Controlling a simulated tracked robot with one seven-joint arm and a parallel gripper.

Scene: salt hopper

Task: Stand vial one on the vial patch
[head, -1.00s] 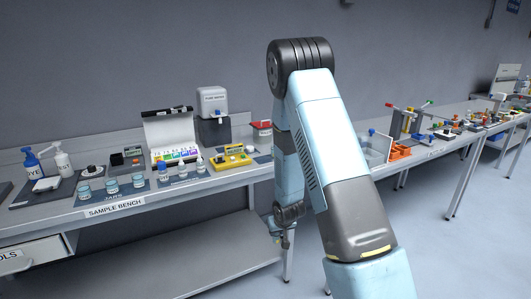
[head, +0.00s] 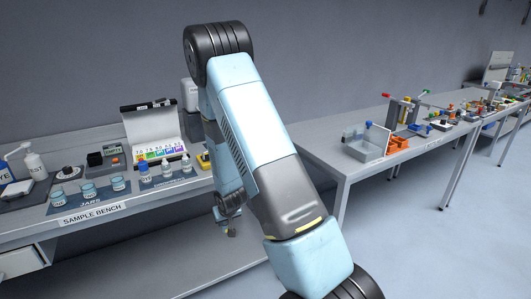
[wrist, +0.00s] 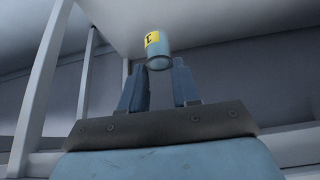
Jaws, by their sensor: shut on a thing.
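My gripper (wrist: 160,85) is shut on a small grey-blue cylindrical vial (wrist: 158,61) with a yellow label; only a letter like "E" shows on it. The vial sticks out past the fingertips, under the pale underside of a bench. In the head view my gripper (head: 229,230) hangs low in front of the sample bench (head: 92,215), below its top; the vial cannot be made out there. A dark blue mat (head: 172,181) on the bench carries several small bottles; its lettering is too small to read.
Left of that mat, a jar mat (head: 90,204) holds three jars. A colour chart box (head: 152,132) and a yellow device (head: 204,160) stand near. A second bench (head: 362,165) with a clear bin (head: 366,143) runs right. Open floor lies between the benches.

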